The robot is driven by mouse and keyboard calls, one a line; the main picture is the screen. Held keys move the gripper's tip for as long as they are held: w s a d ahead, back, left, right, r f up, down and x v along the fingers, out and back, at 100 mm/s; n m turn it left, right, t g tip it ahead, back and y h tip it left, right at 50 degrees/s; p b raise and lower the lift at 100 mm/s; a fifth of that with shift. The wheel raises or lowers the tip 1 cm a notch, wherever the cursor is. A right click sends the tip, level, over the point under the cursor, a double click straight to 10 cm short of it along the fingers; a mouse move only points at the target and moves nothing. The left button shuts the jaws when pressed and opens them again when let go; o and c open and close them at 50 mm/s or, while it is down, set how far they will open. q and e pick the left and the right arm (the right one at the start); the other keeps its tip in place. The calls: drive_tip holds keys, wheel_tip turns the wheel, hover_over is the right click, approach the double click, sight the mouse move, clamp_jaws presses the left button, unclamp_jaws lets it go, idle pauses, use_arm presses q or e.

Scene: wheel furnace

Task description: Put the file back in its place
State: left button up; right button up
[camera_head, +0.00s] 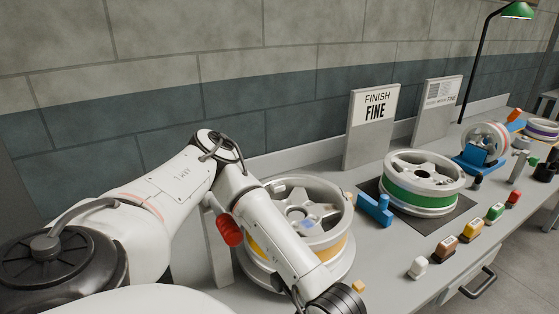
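No file can be made out for certain. A red rounded handle-like thing (229,231) shows beside my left arm, in front of a grey upright board (217,262). The rest of it is hidden, and I cannot tell whether it is the file. My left arm comes in from the left and bends down over the yellow-banded wheel to a dark ridged wrist at the bottom edge. The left gripper's fingers are below the picture. My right gripper is not in view.
A yellow-banded wheel (342,252) and a green-banded wheel (424,199) lie on the grey bench. A blue stand (374,210) is between them. A "FINISH FINE" sign (374,107) stands behind. Several small coloured blocks, including a yellow one (471,232), line the front.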

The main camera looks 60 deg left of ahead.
use_arm(q)
drive_tip(key=shift+f, duration=0.15)
drive_tip(key=o, duration=1.1)
drive_tip(key=shift+o, duration=0.4)
drive_tip(key=o, duration=0.5)
drive_tip(key=shift+r, duration=6.85)
drive_tip(key=s+d, duration=0.1)
drive_tip(key=d, duration=1.5)
drive_tip(key=shift+s, duration=0.2)
